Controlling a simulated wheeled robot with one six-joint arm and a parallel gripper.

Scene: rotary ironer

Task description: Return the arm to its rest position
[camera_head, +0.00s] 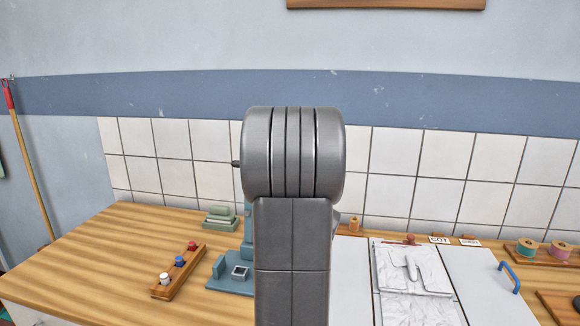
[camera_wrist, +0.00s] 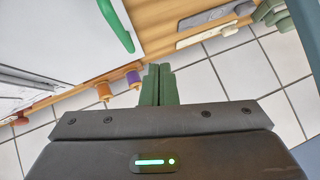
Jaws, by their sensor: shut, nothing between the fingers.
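My arm (camera_head: 293,230) stands upright in the middle of the head view, with a thick ribbed grey joint (camera_head: 293,152) at its top. It hides the middle of the table. My gripper does not show in the head view. In the wrist view my gripper (camera_wrist: 158,72) has its two dark green fingers side by side and touching, with nothing between them. The dark gripper body with a green light fills the bottom of that view. The fingertips lie in front of the tiled wall and the wooden table edge in the picture.
A wooden table (camera_head: 110,250) spans the head view. Left of my arm are a wooden rack (camera_head: 178,271) with coloured knobs and a blue-grey device (camera_head: 232,273). To the right are white boards (camera_head: 478,285), a folded white cloth (camera_head: 413,270), a blue handle (camera_head: 509,277) and thread spools (camera_head: 527,248).

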